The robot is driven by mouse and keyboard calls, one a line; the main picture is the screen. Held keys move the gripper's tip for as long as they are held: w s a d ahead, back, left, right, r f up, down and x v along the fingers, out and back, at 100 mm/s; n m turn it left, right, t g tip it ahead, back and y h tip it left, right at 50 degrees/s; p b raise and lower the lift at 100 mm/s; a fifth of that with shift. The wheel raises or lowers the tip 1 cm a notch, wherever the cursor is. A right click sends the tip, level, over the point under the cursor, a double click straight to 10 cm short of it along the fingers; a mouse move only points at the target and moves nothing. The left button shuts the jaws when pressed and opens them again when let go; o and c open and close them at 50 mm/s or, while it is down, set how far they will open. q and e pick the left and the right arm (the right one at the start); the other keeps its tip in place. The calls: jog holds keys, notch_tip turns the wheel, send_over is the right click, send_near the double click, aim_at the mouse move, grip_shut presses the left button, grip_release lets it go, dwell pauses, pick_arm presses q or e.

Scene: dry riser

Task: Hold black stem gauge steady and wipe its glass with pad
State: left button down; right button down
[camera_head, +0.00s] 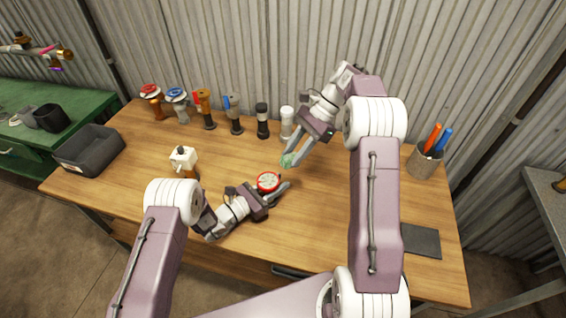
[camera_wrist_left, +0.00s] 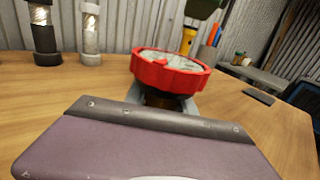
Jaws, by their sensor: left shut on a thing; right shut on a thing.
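The gauge (camera_head: 268,181) has a red rim and a pale dial, and it sits above the wooden bench. My left gripper (camera_head: 274,190) is shut on it. In the left wrist view the gauge (camera_wrist_left: 170,74) stands roughly upright with its glass facing up; its dark stem shows below the rim between my fingers. A dark green shape, likely the pad (camera_wrist_left: 203,7), shows above the gauge in the left wrist view.
Several valves and fittings (camera_head: 205,108), a black cylinder (camera_head: 262,122) and a white one (camera_head: 287,120) line the bench's back. A pen cup (camera_head: 424,162) and dark mat (camera_head: 421,240) are right.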

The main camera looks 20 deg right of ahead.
pick_arm(q)
jog(key=c, duration=1)
grip_release()
jog(key=shift+o, duration=0.2)
jog(key=shift+a, duration=0.1)
jog(key=v, duration=1.2)
